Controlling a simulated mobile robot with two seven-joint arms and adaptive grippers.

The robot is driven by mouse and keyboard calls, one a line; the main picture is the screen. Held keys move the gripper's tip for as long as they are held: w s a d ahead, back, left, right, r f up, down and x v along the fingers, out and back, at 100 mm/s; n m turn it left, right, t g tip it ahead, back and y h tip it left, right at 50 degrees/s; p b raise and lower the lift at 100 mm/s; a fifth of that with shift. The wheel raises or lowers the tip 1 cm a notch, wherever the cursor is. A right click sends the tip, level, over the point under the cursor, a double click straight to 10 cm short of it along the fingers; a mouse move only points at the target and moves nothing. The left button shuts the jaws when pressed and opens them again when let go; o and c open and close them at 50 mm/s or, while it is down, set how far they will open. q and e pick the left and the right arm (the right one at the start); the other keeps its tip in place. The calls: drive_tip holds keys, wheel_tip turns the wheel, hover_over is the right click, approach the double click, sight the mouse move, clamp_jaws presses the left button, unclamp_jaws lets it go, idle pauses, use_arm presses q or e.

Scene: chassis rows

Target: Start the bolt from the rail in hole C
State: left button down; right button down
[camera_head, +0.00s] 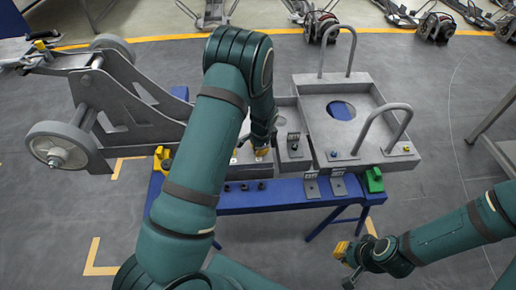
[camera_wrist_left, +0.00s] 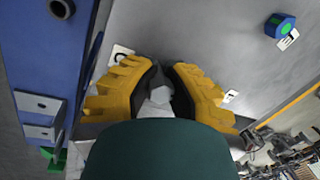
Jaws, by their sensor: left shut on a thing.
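My left gripper (camera_head: 262,151) is low over the grey plate behind the blue bench front. In the left wrist view its yellow fingers (camera_wrist_left: 160,88) are shut on a pale grey bolt (camera_wrist_left: 158,97), seen between the black pads. The bolt's lower end and any hole under it are hidden. White letter tags lie on the grey plate (camera_wrist_left: 215,45) beside both fingers, partly covered; I cannot tell which marks hole C. The blue rail (camera_head: 285,198) along the bench front holds several dark round pieces (camera_head: 245,187). My right gripper (camera_head: 345,252) is low at the right, its opening unclear.
A grey box with two tall handles (camera_head: 320,120) stands right of the left gripper. A green block (camera_head: 374,180) sits at the bench's right end. A wheeled grey frame (camera_head: 125,110) stands at the left. A blue-green piece (camera_wrist_left: 279,25) stands on the plate.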

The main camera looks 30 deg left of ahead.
use_arm(q)
drive_tip(key=shift+s+f, duration=0.1)
drive_tip(key=m, duration=0.5)
drive_tip(key=shift+h, duration=0.3)
drive_tip(key=m+p, duration=0.1)
drive_tip(key=m, duration=0.2)
drive_tip(key=shift+s+m+t, duration=0.1)
drive_tip(key=shift+m+t, duration=0.3)
drive_tip(key=shift+f+m+h, duration=0.1)
drive_tip(key=shift+m+h, duration=0.2)
drive_tip(key=shift+m, duration=0.5)
drive_tip(key=m+p, duration=0.2)
drive_tip(key=m, duration=0.1)
drive_tip(key=shift+m+h+p, duration=0.3)
drive_tip(key=shift+m+p, duration=0.05)
drive_tip(key=shift+m, duration=0.05)
drive_tip(key=shift+m+p, duration=0.3)
drive_tip(key=shift+m, duration=0.4)
